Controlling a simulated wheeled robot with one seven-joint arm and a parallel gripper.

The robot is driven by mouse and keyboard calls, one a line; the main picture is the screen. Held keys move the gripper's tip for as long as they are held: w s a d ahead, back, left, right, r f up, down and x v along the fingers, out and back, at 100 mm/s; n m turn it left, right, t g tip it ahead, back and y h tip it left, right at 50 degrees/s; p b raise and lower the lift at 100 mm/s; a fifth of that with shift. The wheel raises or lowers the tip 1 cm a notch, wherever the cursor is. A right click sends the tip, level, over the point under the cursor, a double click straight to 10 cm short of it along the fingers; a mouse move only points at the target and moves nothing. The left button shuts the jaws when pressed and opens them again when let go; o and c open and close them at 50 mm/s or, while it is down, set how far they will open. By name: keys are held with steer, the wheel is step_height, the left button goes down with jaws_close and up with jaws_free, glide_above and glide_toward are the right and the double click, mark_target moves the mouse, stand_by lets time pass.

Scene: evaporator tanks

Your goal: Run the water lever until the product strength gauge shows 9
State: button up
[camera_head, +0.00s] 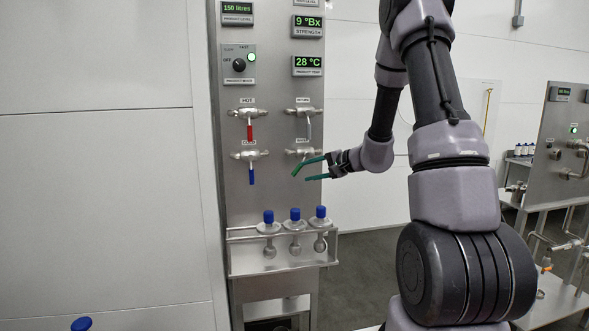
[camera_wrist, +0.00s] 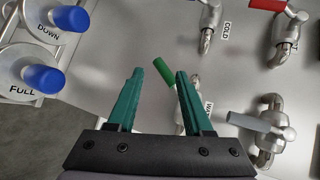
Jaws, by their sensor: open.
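The water lever has a green handle (camera_wrist: 163,70) on a steel valve low on the panel. In the wrist view the handle lies tilted between my gripper's fingertips (camera_wrist: 158,73), with gaps showing, and my right finger hides part of the valve. In the head view my gripper (camera_head: 308,170) is open at the water valve (camera_head: 303,153), from the right. The green handle and green fingers are hard to tell apart there. The product strength gauge (camera_head: 307,26) reads 9 °Bx.
The hot lever (camera_head: 249,131), cold lever (camera_head: 251,177) and a grey-handled lever (camera_head: 308,128) sit close by. The level display (camera_head: 237,9) reads 150 litres and the temperature display (camera_head: 307,65) 28 °C. A mixer knob (camera_head: 239,65) has a lit green lamp.

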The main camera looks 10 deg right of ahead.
steer(key=w+a+m+t+y, duration=0.1)
steer(key=w+m, duration=0.1)
steer(key=m, duration=0.6)
steer(key=w+a+m+t, duration=0.1)
steer(key=w+a+m, duration=0.1)
steer(key=m, duration=0.6)
steer(key=w+a+f+m+t+y, duration=0.1)
steer(key=w+m, duration=0.2)
steer(key=m, duration=0.5)
steer(key=shift+w+a+y, duration=0.3)
steer(key=shift+w+a, duration=0.1)
steer(key=shift+c, duration=0.3)
jaws_close()
